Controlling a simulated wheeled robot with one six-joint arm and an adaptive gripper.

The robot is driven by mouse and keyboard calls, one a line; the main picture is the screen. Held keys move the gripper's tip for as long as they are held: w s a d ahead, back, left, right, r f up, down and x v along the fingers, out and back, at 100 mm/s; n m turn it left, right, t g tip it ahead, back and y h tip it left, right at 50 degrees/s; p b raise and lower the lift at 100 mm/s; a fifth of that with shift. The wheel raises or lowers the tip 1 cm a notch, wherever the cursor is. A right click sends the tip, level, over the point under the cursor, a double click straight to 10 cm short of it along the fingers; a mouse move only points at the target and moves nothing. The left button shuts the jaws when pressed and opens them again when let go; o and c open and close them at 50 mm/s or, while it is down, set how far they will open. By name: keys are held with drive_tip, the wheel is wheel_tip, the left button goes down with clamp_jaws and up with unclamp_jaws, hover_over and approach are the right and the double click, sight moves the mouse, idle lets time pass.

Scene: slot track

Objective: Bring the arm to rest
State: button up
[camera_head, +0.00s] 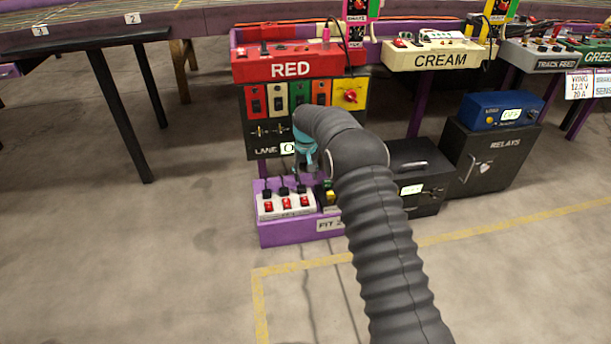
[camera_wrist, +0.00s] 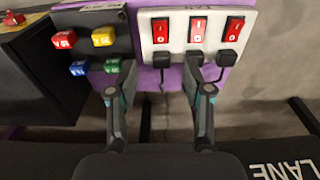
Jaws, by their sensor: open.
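My arm, in a ribbed dark sleeve, reaches up from the bottom right of the head view and bends over towards the RED station. My gripper (camera_head: 306,155) shows there as a teal and grey part, partly hidden behind the arm, in front of the lower panel. In the wrist view my gripper (camera_wrist: 158,82) has its two fingers wide apart, with nothing between them. Beyond the fingers lie the white power strip (camera_wrist: 195,30) with red switches and black plugs, and a dark block (camera_wrist: 90,45) with coloured buttons. I cannot tell whether the fingertips touch anything.
The red RED box (camera_head: 290,68) stands above a panel of coloured switches (camera_head: 275,98). The power strip sits on a purple shelf (camera_head: 275,235). To the right are a dark box (camera_head: 420,165), a RELAYS cabinet (camera_head: 490,165) and a blue unit (camera_head: 500,108). Floor at left is clear.

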drive_tip(key=s+d+f+g, duration=0.1)
drive_tip(key=s+d+f, duration=0.15)
drive_tip(key=s, duration=0.45)
drive_tip(key=s+d+r+m+t+p, duration=0.1)
drive_tip(key=s+d+r, duration=0.5)
drive_tip(key=s+r, duration=0.6)
drive_tip(key=s+d+r+m+t+p, duration=0.1)
drive_tip(key=s+d+r+t+p, duration=0.2)
drive_tip(key=s+d+r, duration=0.4)
drive_tip(key=s+d+r+m+t+p, duration=0.1)
drive_tip(key=s+d+r, duration=0.6)
drive_tip(key=s+r, duration=1)
drive_tip(key=s+p, duration=0.1)
drive_tip(key=s, duration=0.4)
drive_tip(key=shift+s+t, duration=0.25)
drive_tip(key=shift+t, duration=0.15)
drive_tip(key=shift+d, duration=0.1)
